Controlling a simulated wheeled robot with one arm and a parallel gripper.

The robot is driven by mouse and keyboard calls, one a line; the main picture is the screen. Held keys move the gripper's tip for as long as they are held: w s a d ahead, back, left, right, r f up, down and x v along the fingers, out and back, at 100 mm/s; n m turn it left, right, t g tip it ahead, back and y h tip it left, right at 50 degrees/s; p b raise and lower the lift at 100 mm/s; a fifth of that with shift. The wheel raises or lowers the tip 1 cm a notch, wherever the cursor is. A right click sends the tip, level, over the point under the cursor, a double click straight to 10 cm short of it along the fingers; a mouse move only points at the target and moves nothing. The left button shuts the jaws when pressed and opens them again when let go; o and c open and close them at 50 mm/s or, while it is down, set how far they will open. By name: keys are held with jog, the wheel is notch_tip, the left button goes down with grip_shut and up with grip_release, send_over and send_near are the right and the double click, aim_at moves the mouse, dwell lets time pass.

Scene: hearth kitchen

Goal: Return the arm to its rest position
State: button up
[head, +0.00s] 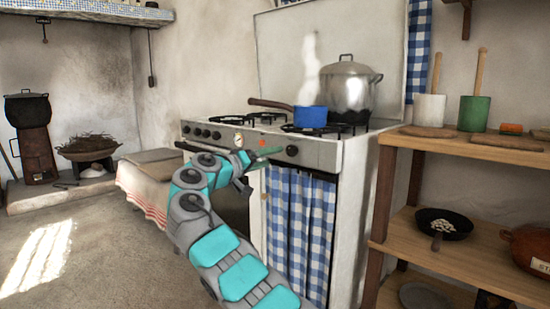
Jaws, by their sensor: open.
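My arm, grey with teal panels, rises from the bottom of the head view and curves up in front of the stove (345,165). My gripper (256,163) is at its end, close in front of the stove's control panel in the picture. It is small and partly blends with the panel behind. The jaws look open, and I see nothing held between them. A slim green piece shows at the gripper's tip; I cannot tell whether it is part of the gripper. I cannot tell if the gripper touches the stove.
A blue saucepan (310,119) and a large steel pot (348,88) stand on the stove. A blue checked curtain (300,225) hangs below. Wooden shelves (460,260) at right hold a black pan (444,223). A cloth-covered bench (150,185) is left of my arm. Open floor (95,250) lies at left.

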dwell(0.3)
